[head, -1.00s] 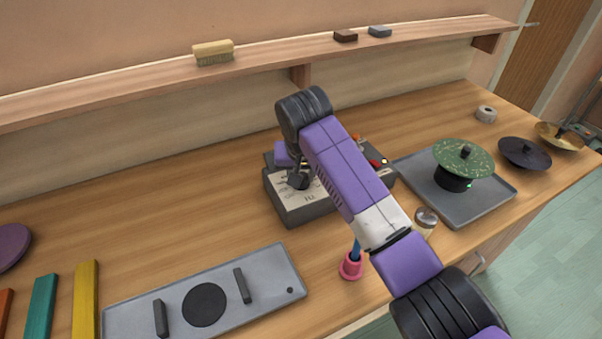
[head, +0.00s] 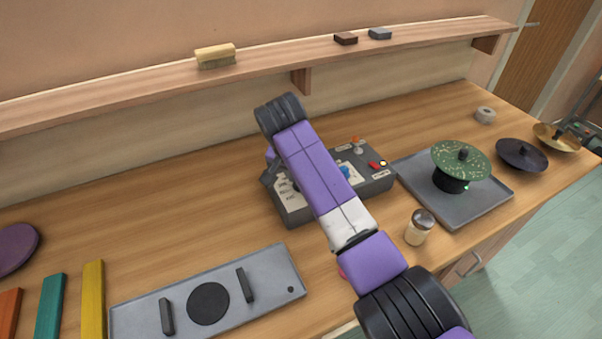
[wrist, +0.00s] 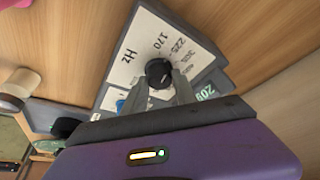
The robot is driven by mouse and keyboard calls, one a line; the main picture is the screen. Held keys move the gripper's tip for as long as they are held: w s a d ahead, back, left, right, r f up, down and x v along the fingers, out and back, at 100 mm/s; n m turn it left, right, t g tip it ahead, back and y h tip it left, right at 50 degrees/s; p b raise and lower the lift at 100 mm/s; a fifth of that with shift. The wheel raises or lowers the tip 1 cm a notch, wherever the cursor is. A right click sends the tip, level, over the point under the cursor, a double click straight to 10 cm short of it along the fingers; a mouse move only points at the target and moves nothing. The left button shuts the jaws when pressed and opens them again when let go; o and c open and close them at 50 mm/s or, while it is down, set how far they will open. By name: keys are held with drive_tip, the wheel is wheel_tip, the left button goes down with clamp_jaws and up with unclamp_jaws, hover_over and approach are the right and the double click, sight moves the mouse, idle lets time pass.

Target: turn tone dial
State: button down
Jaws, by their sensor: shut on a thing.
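A green display reading about 209 (wrist: 205,92) is partly cut off beside my gripper. In the head view the dark grey box (head: 296,217) that bears the dial stands on the bench; my arm hides the dial and my fingers there.
The box also carries an orange-tipped switch (head: 356,142) and a red part (head: 374,165). A grey tray (head: 480,208) with a green speckled disc (head: 461,160) stands to the right. A small jar (head: 419,227) stands in front.

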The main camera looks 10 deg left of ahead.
drive_tip(key=shift+m, duration=0.6)
drive_tip(key=shift+h, duration=0.3)
drive_tip(key=c, duration=1)
unclamp_jaws()
drive_tip(key=shift+a+r, duration=0.1)
drive_tip(key=shift+b+v, duration=0.5)
drive_tip(key=shift+v, duration=3.3)
drive_tip(key=shift+w, duration=0.1)
